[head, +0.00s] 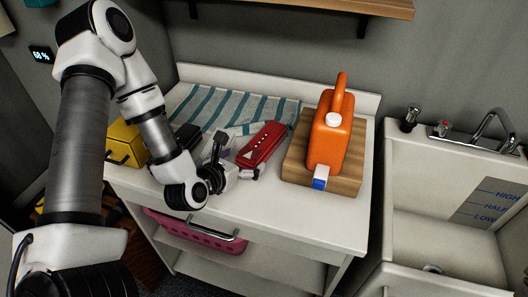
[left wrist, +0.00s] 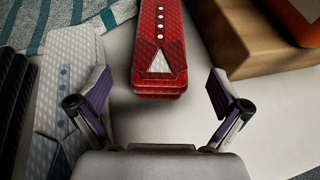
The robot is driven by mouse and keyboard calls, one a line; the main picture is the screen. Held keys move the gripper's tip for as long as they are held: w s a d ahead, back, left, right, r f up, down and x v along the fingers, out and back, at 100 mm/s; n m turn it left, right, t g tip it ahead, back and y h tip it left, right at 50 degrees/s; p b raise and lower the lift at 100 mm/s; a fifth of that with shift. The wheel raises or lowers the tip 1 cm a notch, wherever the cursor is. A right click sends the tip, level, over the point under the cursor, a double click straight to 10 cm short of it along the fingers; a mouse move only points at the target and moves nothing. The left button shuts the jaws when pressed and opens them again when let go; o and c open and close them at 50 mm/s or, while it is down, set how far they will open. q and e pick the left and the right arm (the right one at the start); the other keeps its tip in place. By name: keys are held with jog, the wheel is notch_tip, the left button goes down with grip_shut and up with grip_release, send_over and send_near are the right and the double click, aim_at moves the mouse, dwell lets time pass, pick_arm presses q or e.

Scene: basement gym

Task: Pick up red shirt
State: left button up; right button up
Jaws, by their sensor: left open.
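The red shirt (head: 263,144) is a folded red stack with a white triangle and a row of white dots. It lies on the white counter. In the left wrist view the red shirt (left wrist: 158,40) is ahead, with its near end between the fingertips. My left gripper (head: 243,158) is open at the near end of the shirt; in the left wrist view its two fingers (left wrist: 160,85) stand apart, one on each side, with nothing held. My right gripper is not in view.
A white folded stack (left wrist: 65,90) and a black one (left wrist: 15,95) lie left of the shirt. A wooden block (head: 348,183) bearing an orange jug (head: 328,140) stands at right. A striped towel (head: 225,105) lies behind; a yellow box (head: 124,140) is at left, a sink (head: 440,225) far right.

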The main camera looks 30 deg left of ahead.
aim_at(255, 153)
pick_arm(q)
jog(key=shift+w+f+b, duration=0.4)
jog(key=shift+f+b, duration=0.25)
jog(key=shift+w+a+r+b, duration=0.1)
jog(key=shift+w+a+b, duration=0.15)
jog(key=shift+b, duration=0.25)
jog(key=x, duration=0.5)
jog(key=shift+w+d+r+p, duration=0.15)
jog(key=shift+d+r+p, duration=0.05)
jog(key=shift+d+p, duration=0.1)
jog(key=shift+a, duration=0.1)
jog(key=c, duration=0.3)
jog(key=shift+s, duration=0.2)
jog(key=c, duration=0.9)
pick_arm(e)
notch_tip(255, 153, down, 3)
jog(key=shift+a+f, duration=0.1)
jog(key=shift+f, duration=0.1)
pick_arm(q)
jog(key=shift+c, duration=0.4)
